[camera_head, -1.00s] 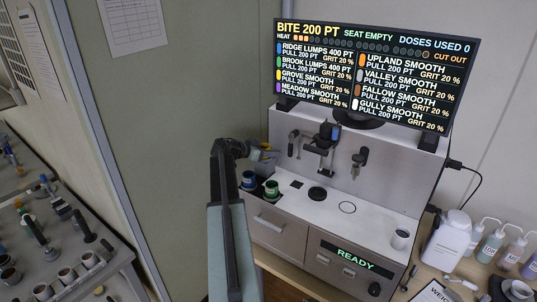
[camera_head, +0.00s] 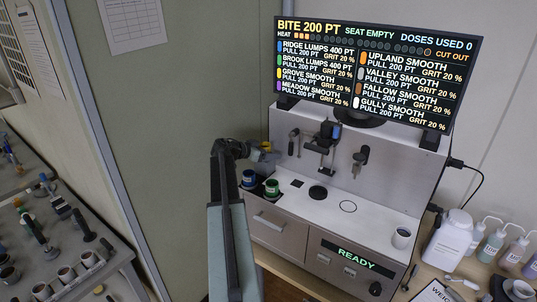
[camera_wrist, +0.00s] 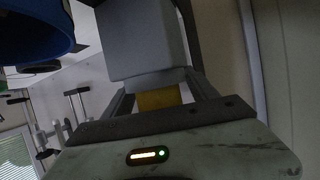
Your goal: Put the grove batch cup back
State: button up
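My gripper (camera_head: 256,152) is at the left end of the soil analyser (camera_head: 318,208), above and behind two cups on its deck. A small yellow-marked grey thing, which looks like the grove batch cup (camera_head: 266,147), is at my fingertips. In the wrist view a yellow band (camera_wrist: 160,98) shows between the fingers below a grey block, and the fingers appear shut on it. The blue cup (camera_head: 249,178) and the green cup (camera_head: 271,188) stand on the deck below. The blue cup also fills the upper left of the wrist view (camera_wrist: 32,32).
The screen (camera_head: 375,72) above the analyser reads seat empty and lists grove smooth. A white jug (camera_head: 447,238) and bottles stand further right. A grey bench (camera_head: 75,235) with cups and handles is at the left.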

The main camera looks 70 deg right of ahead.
jog(key=shift+r, duration=0.1)
jog(key=shift+r+p, duration=0.35)
jog(key=shift+p, duration=0.05)
jog(key=p+v, duration=0.5)
jog(key=v, duration=0.7)
